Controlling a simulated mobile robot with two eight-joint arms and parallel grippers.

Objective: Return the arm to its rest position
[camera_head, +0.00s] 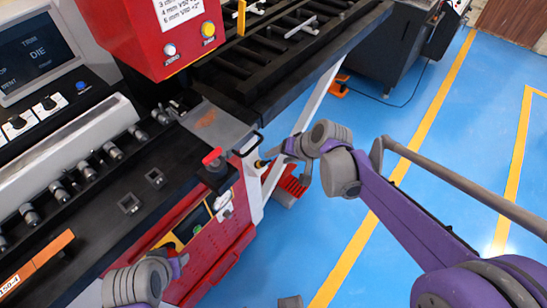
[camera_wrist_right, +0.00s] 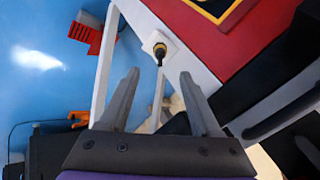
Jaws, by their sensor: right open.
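My right gripper (camera_head: 270,157) is beside the end of the red machine, at the end of my purple arm. In the right wrist view its two grey fingers (camera_wrist_right: 158,76) are spread apart with nothing held between them. A small black knob with a yellow ring (camera_wrist_right: 160,49) on a white plate shows beyond the fingertips; I cannot tell the exact distance. Part of my left arm, grey joints and a small purple piece (camera_head: 176,264), shows at the bottom left of the head view. Its fingers cannot be made out clearly.
The blue floor (camera_head: 330,245) to the right is mostly open.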

